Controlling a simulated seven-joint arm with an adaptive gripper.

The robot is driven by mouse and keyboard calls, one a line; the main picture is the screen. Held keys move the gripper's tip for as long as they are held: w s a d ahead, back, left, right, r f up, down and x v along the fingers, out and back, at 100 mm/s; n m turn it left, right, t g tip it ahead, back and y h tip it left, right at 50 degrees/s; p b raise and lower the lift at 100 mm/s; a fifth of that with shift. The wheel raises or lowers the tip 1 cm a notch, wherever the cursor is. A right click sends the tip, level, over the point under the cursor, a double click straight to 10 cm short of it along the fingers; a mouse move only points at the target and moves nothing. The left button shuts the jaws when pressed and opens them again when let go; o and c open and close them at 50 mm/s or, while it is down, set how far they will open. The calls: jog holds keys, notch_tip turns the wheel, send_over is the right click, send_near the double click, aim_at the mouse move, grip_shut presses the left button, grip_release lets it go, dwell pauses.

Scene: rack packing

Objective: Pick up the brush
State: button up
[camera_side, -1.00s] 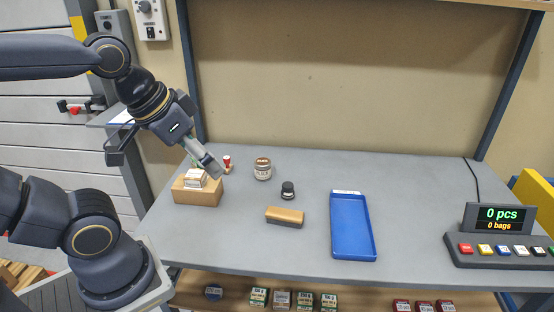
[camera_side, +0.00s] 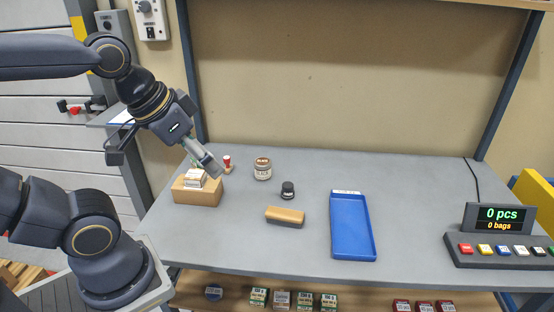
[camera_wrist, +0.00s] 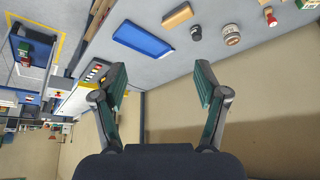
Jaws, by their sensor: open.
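The brush (camera_side: 285,217) lies on the grey table near its front middle, with a tan wooden back on top and a dark underside. It also shows at the top of the wrist view as a tan block (camera_wrist: 177,15). My gripper (camera_side: 212,168) hangs above the left part of the table, up and to the left of the brush and well apart from it. In the wrist view my gripper (camera_wrist: 160,85) has its two fingers spread wide with nothing between them.
A wooden box (camera_side: 198,194) with white packets stands left of the brush. A labelled jar (camera_side: 262,169), a dark small bottle (camera_side: 288,190) and a red-topped stamp (camera_side: 227,164) stand behind. A blue tray (camera_side: 352,228) lies right, then a button panel (camera_side: 500,250). Table around the brush is clear.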

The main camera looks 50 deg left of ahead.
jog(key=w+r+m, duration=0.3)
jog(key=r+m, duration=0.1)
jog(key=m+g, duration=0.4)
jog(key=m, duration=0.3)
send_over(285, 212)
jog(key=w+d, duration=0.1)
notch_tip(285, 212, down, 14)
jog(key=shift+n+g, duration=0.3)
jog(key=shift+g, duration=0.5)
jog(key=f, duration=1.2)
jog(key=a+f, duration=0.1)
jog(key=f, duration=0.5)
jog(key=shift+s, duration=0.25)
jog(key=f, duration=0.5)
jog(key=shift+s+f, duration=0.3)
jog(key=shift+f, duration=0.05)
